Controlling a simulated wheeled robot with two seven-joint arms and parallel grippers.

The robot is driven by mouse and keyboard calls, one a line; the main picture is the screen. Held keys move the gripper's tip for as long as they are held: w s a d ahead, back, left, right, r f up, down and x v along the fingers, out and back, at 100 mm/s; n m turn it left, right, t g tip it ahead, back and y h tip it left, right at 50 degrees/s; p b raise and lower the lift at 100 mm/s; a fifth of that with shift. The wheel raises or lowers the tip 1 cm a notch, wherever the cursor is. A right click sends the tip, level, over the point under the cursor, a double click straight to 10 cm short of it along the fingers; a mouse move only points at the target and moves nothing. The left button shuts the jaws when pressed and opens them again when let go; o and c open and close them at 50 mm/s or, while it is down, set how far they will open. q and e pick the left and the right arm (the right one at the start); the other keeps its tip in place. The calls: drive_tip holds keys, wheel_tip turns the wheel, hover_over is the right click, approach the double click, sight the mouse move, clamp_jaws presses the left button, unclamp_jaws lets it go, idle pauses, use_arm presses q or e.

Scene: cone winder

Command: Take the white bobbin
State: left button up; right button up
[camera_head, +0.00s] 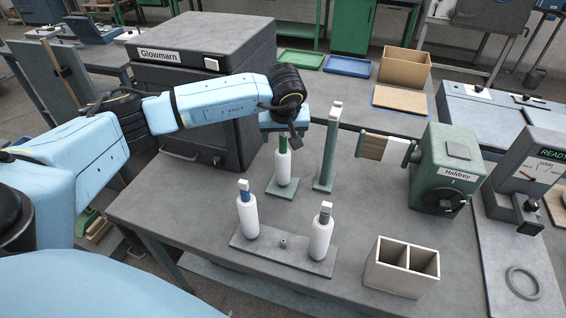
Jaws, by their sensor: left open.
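Three white bobbins stand upright on the grey table. One with a green top (283,168) is on a small green base plate. One with a blue top (248,218) stands at the left end of a grey holder (283,256), and one with a grey and white top (321,238) at its right end. My left gripper (291,143) is open, at the top of the green-topped bobbin, beside or in front of it; whether it touches is unclear. Its fingers are partly hidden by the wrist. My right gripper is not in view.
A green post (328,150) stands just right of the green-topped bobbin. A green winder (445,165) with a spool is farther right. A two-compartment box (382,277) is at the front right. A dark grey Glowmarn machine (200,50) stands behind my left arm.

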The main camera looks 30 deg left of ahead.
use_arm(q)
hover_over(283, 162)
drive_tip(key=w+a, duration=0.1)
drive_tip(key=w, duration=0.1)
wheel_tip(283, 162, down, 5)
drive_tip(key=shift+a+r, duration=0.15)
drive_tip(key=shift+r, duration=0.05)
drive_tip(key=c, duration=1)
